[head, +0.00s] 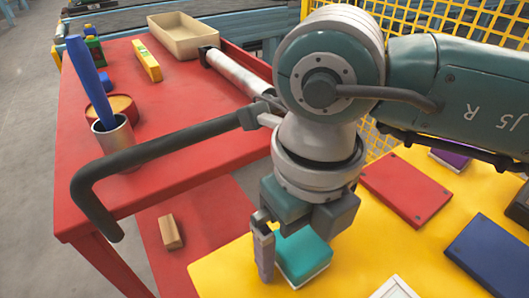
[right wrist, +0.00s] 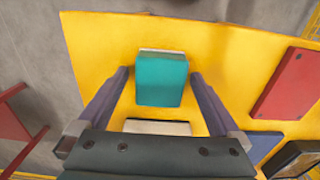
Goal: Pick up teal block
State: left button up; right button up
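The teal block (head: 303,254) lies on the yellow surface (head: 222,277), right below my right gripper (head: 283,252) in the head view. One finger shows at the block's left side; the other is hidden. In the right wrist view, the teal block (right wrist: 162,80) sits between the two spread fingers of the right gripper (right wrist: 160,74), with a narrow gap showing at each side. The right gripper is open and not closed on the block. My left gripper is not in view.
Red (head: 405,188), blue (head: 489,250) and white (head: 395,289) flat pieces lie right of the block. A red table (head: 165,160) at left holds a metal cup (head: 113,143) and beige bin (head: 182,36). A small wooden block (head: 170,232) lies lower. Yellow mesh (head: 400,25) stands behind.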

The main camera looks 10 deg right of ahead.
aim_at(300, 243)
jog(key=c, duration=1.4)
jog(key=shift+c, duration=0.2)
jog(key=shift+r, duration=0.15)
notch_tip(300, 243, up, 20)
jog(key=p, duration=0.3)
jog(key=shift+p, duration=0.3)
